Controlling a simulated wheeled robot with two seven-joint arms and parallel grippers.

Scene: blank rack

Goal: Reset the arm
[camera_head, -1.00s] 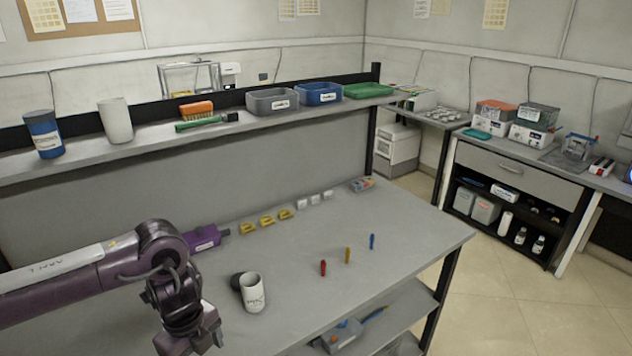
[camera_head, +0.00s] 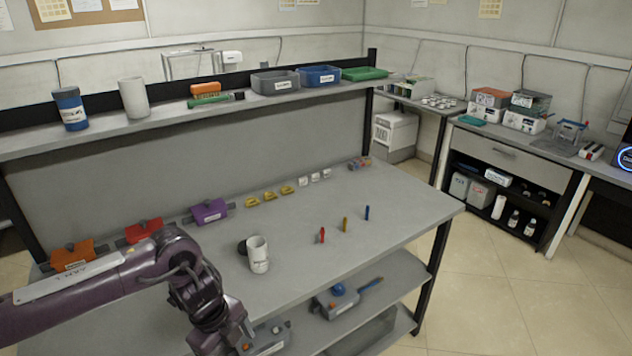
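My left arm comes in from the left, over the front left part of the workbench (camera_head: 330,225). Its forearm links bend down to the bottom edge of the picture. The gripper itself does not show; it lies below the frame or behind the arm links. My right arm and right gripper are not in view. No held object shows.
Red (camera_head: 322,236), yellow (camera_head: 345,225) and blue (camera_head: 367,213) pegs stand to the right.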

